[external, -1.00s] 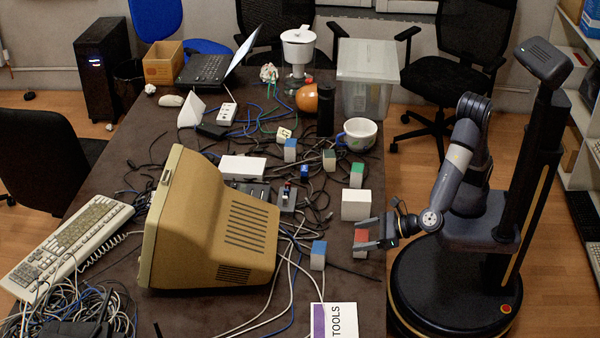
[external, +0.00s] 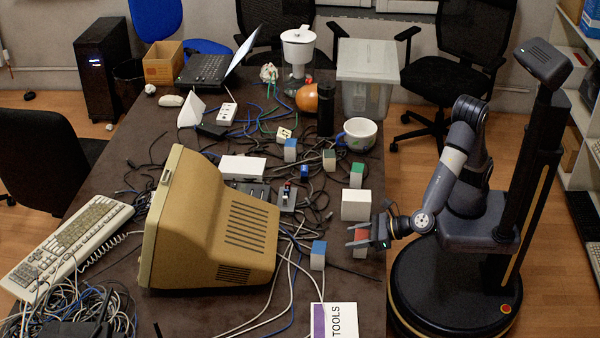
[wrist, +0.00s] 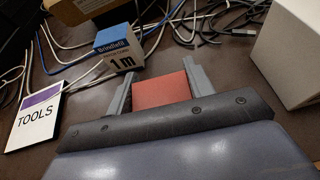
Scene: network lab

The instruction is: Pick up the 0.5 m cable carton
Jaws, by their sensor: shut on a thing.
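A small carton with a red top and white sides (external: 361,252) stands at the table's right edge. My gripper (external: 358,236) is shut on it, with one finger on either side. In the wrist view the red top of the carton (wrist: 161,90) shows between the two grey fingers of my gripper (wrist: 160,80). No length label on this carton is readable, so I cannot tell whether it is the 0.5 m one. I see no clear gap between the carton and the table.
A blue-topped carton marked 1 m (wrist: 120,58) stands close by, also in the external view (external: 318,256). A larger white box (external: 356,205) is just behind. A TOOLS card (external: 335,320) lies in front. Loose cables and a beige monitor (external: 215,225) fill the left.

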